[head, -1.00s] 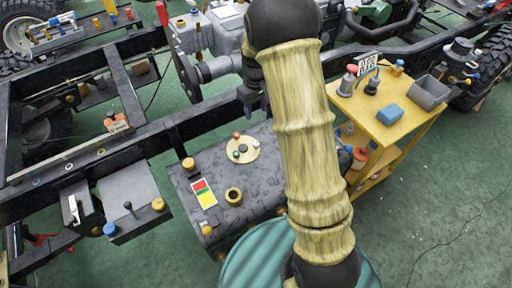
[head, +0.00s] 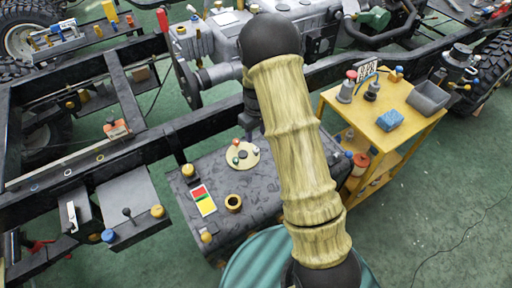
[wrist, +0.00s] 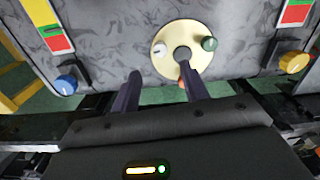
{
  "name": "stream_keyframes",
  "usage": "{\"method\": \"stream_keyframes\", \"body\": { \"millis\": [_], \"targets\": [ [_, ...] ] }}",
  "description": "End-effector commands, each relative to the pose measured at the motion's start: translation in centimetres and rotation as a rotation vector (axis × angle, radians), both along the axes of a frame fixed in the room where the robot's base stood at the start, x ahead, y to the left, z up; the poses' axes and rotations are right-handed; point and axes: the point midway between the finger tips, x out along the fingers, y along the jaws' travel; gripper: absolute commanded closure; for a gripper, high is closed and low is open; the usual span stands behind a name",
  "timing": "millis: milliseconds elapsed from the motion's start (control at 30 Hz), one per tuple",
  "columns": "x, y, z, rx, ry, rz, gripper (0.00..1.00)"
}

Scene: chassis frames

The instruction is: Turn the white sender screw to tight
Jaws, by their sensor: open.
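The round cream sender plate (wrist: 177,68) is on the dark mottled tank in the wrist view, with a dark hub in its middle. The white screw (wrist: 158,49) is on the plate's left side and the green screw (wrist: 209,43) on its right. An orange-red screw (wrist: 181,84) is partly hidden behind my right finger. My gripper (wrist: 160,73) is open with nothing between its fingers. The right fingertip overlaps the plate below the hub; the left lies off the plate's left edge. Contact cannot be told. The head view shows the plate (head: 250,160) just below my gripper.
A yellow cart (head: 430,134) stands to the right. Blue (wrist: 66,84) and yellow (wrist: 294,62) knobs flank the plate.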

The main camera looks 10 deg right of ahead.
Motion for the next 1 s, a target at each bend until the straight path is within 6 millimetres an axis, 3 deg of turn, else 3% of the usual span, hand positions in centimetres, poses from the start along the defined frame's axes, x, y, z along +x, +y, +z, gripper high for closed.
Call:
{"method": "stream_keyframes", "body": {
  "millis": [400, 567, 833, 1000],
  "targets": [
    [-0.1, 0.0, -7.2, 0.0, 0.002, 0.0, 0.55],
    [0.0, 0.0, -8.3, 0.0, 0.0, 0.0, 0.55],
    [0.0, 0.0, -8.4, 0.0, -0.001, 0.0, 0.55],
    [0.0, 0.0, -8.4, 0.0, -0.001, 0.0, 0.86]
  ]
}}
